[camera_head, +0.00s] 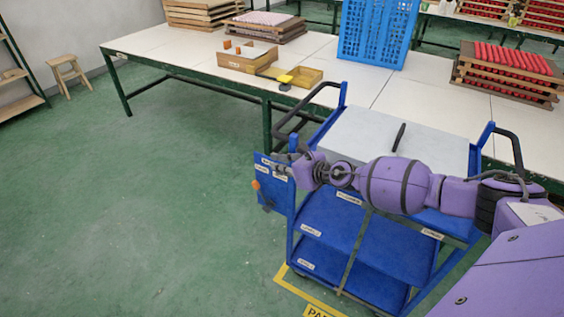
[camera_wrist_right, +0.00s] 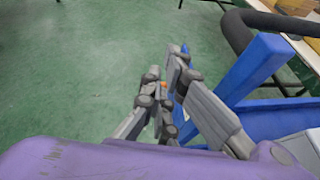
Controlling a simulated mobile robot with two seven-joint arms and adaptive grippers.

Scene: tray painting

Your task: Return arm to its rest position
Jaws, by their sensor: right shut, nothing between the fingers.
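My right arm, purple with dark joints, reaches across the blue trolley from the right in the head view. Its gripper (camera_head: 272,163) is at the trolley's left end, in front of a small blue panel with white labels (camera_head: 268,190). In the right wrist view the grey fingers of this gripper (camera_wrist_right: 170,68) point away over the green floor. They are shut with nothing between them. A blue trolley post (camera_wrist_right: 255,68) stands close to their right. My left gripper is in neither view.
The blue trolley (camera_head: 345,222) has black handles and a grey top with a dark object (camera_head: 399,137) on it. Behind it, a long white table (camera_head: 165,48) carries a blue crate (camera_head: 378,30), wooden trays and red rods (camera_head: 510,60). Open green floor (camera_head: 130,210) lies to the left.

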